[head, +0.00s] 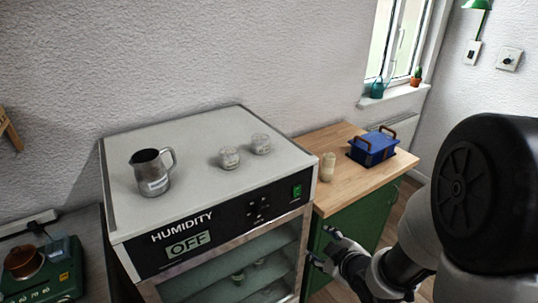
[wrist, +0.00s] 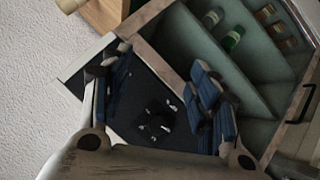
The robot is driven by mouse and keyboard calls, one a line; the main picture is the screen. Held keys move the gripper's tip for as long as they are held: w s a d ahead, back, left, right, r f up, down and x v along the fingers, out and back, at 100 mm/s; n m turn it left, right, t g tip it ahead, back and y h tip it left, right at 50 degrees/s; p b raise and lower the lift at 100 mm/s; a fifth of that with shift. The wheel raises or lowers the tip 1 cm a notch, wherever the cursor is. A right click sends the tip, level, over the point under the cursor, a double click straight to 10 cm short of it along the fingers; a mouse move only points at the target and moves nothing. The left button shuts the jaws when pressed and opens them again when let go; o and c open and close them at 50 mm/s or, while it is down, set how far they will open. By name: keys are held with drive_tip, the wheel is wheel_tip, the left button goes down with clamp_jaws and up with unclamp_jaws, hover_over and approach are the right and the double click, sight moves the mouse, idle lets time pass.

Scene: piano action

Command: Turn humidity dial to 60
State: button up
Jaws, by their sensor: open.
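The humidity dial (head: 258,208) is a small dark knob with pale marks around it on the black front panel (head: 225,228) of a grey cabinet. The display (head: 188,244) beside it reads OFF. In the wrist view the dial (wrist: 156,122) shows between the fingers, with its pointer setting too small to read. My gripper (head: 331,249) is open and empty, in front of the cabinet at its right side, below and right of the dial in the head view. In the wrist view my gripper (wrist: 157,75) has its blue-padded fingers spread, apart from the dial.
A green switch (head: 297,191) sits at the panel's right end. Below is a glass door with a handle (wrist: 301,104) and bottles (wrist: 233,39) inside. A wooden-topped green cabinet (head: 340,198) stands right.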

drive_tip(key=s+a+r+n+t+y+p, duration=0.2)
drive_tip(key=s+a+t+y+p, duration=0.3)
drive_tip(key=s+a+y+p, duration=0.15)
drive_tip(key=b, duration=0.6)
approach(262, 213)
drive_tip(key=v, duration=0.2)
drive_tip(key=b+x, duration=0.9)
drive_tip(key=x, duration=0.1)
drive_tip(key=shift+w+a, duration=0.1)
drive_tip(key=shift+w, duration=0.2)
drive_tip(key=shift+f, duration=0.1)
drive_tip(key=c, duration=1.1)
